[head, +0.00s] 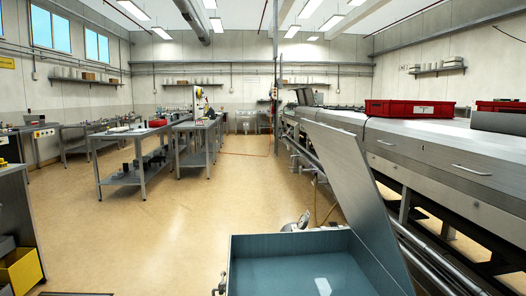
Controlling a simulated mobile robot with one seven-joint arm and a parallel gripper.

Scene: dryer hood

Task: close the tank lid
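The tank (290,241) is an open rectangular metal box at the bottom centre of the head view, cut off by the lower edge. Its inside is blue-grey, with a pale reflection low on the right. The tank lid (350,180) is a flat grey metal panel. It stands raised along the tank's right side, tilted up and to the left, so the tank's top is open. A small metal fitting (221,284) shows at the tank's left side. My gripper is not in view.
A long metal machine (440,160) with a red crate (409,109) on top runs along the right, beside the lid. Grey workbenches (140,140) stand at the left. A yellow bin (22,270) is at the lower left. The floor (170,225) left of the tank is clear.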

